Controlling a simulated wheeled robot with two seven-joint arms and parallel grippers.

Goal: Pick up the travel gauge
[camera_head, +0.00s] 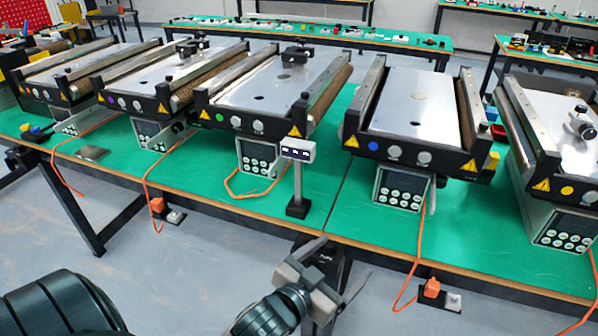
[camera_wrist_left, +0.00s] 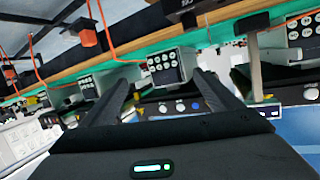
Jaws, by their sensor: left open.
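Small black-and-silver devices lie on several of the conveyor plates: one on the middle conveyor (camera_head: 295,54), one on the conveyor to its left (camera_head: 190,49), and one on the far-right conveyor (camera_head: 580,123). I cannot tell which of them, if any, is the travel gauge. My left gripper (camera_head: 343,262) is open and empty, low in front of the table's front edge and apart from these devices. Its two fingers also show spread in the left wrist view (camera_wrist_left: 165,85), with nothing between them. My right gripper is not in view.
A row of mini conveyors stands on the green table (camera_head: 330,215), with keypad boxes (camera_head: 401,189) below and orange cables hanging over the edge. A small display on a post (camera_head: 298,150) stands near the front edge. More benches with small items stand behind.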

